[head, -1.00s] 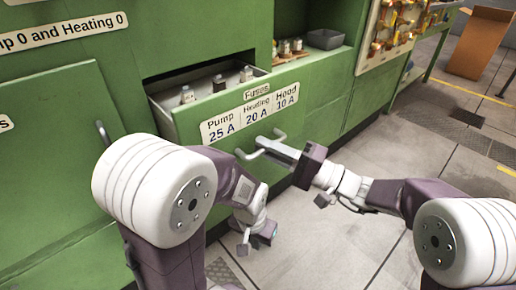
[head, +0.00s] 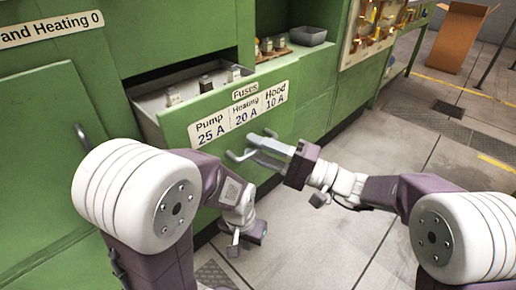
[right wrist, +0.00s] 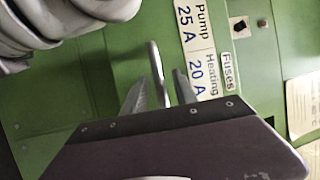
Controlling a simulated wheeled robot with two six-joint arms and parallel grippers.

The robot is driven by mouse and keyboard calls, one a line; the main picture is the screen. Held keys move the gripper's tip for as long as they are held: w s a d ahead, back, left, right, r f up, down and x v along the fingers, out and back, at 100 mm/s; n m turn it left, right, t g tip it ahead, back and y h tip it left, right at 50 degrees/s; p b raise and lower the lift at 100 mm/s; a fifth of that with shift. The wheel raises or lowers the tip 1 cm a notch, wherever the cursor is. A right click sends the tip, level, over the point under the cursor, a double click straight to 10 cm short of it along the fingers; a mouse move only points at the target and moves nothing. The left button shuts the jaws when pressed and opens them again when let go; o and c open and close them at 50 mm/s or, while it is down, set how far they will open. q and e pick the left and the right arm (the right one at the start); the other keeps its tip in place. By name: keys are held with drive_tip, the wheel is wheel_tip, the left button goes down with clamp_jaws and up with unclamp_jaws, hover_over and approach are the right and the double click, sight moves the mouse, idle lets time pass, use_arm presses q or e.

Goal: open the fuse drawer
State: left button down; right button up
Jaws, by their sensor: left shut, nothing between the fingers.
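The green fuse drawer (head: 215,111) stands partly pulled out of the cabinet, with several fuses (head: 205,83) inside. Its front carries Pump, Heating and Hood labels and a grey bar handle (head: 234,156), which also shows in the right wrist view (right wrist: 154,62). My right gripper (head: 258,150) is at the handle, fingers apart. In the right wrist view the bar lies between its fingertips (right wrist: 160,80); I see a gap, and cannot tell if either finger touches it. My left gripper (head: 236,246) is shut and empty, low in front of the cabinet, below the drawer.
A green panel with its own handle (head: 90,142) is left of the drawer. An open niche to the right holds a grey tray (head: 306,36) and small parts. An orange-brown box (head: 457,37) stands at the back right. The tiled floor (head: 310,240) in front is clear.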

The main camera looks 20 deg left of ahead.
drive_tip(key=d+f+p, duration=0.1)
drive_tip(key=d+p, duration=0.1)
drive_tip(key=d, duration=0.7)
drive_tip(key=shift+f, duration=0.25)
